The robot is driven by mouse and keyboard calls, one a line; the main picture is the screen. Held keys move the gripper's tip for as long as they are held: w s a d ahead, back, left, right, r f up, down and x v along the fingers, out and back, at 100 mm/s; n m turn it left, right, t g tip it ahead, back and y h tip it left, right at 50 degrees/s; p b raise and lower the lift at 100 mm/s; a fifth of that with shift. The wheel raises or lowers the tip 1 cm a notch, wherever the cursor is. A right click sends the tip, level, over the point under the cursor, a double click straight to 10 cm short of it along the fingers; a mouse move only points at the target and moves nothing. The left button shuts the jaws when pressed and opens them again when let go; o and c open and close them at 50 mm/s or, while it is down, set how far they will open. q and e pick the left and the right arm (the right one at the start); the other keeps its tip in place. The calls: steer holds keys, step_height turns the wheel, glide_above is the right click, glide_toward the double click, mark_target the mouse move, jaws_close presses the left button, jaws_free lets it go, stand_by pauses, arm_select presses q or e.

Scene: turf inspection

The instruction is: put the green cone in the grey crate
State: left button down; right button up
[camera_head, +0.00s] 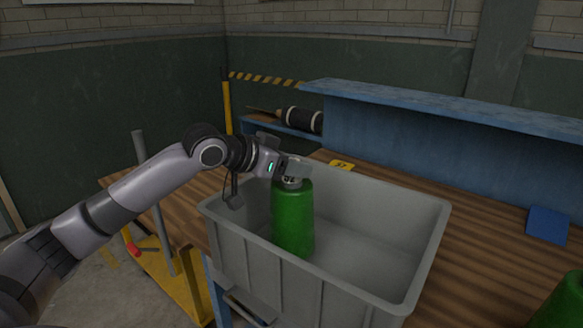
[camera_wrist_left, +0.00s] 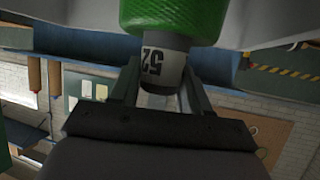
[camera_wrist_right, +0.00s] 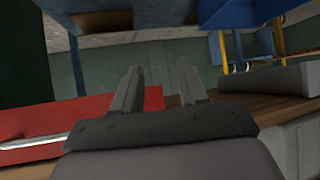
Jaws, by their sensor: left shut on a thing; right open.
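The green cone (camera_head: 293,222) stands about upright within the grey crate's opening, near its front wall. It has a pale neck at the top. In the left wrist view the neck (camera_wrist_left: 163,70), marked 52, sits between the fingers, with the green body (camera_wrist_left: 172,14) beyond. The grey crate (camera_head: 345,290) stands on the wooden bench. I cannot tell whether the cone touches the crate's floor. My right gripper (camera_wrist_right: 160,78) is open and empty in the right wrist view; it is outside the head view.
Another green object (camera_head: 566,306) is cut off at the lower right. A blue block (camera_head: 547,224) and a yellow tag (camera_head: 341,164) lie on the bench (camera_head: 480,245). A blue shelf (camera_head: 430,140) runs along the back. The crate's right part is empty.

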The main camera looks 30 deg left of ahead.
stand_by(0.3)
arm_select(q)
steer(key=c, duration=0.5)
jaws_free()
steer(key=shift+f, duration=0.2)
arm_select(e)
steer(key=shift+f, duration=0.1)
arm_select(q)
steer(key=shift+s+r, duration=0.1)
steer(key=shift+r, duration=0.05)
steer(key=shift+b+v, duration=3.95)
steer(key=shift+v, duration=1.95)
arm_select(e)
steer(key=shift+w+a+f, duration=0.1)
steer(key=shift+a+f, duration=0.05)
steer(key=shift+f, duration=0.8)
steer(key=shift+w+a+f, duration=0.15)
steer(key=shift+a+f, duration=0.05)
steer(key=shift+f, duration=0.7)
steer(key=shift+w+a+f, duration=0.1)
steer(key=shift+a+f, duration=0.05)
steer(key=shift+f, duration=0.8)
steer(key=shift+a, duration=0.1)
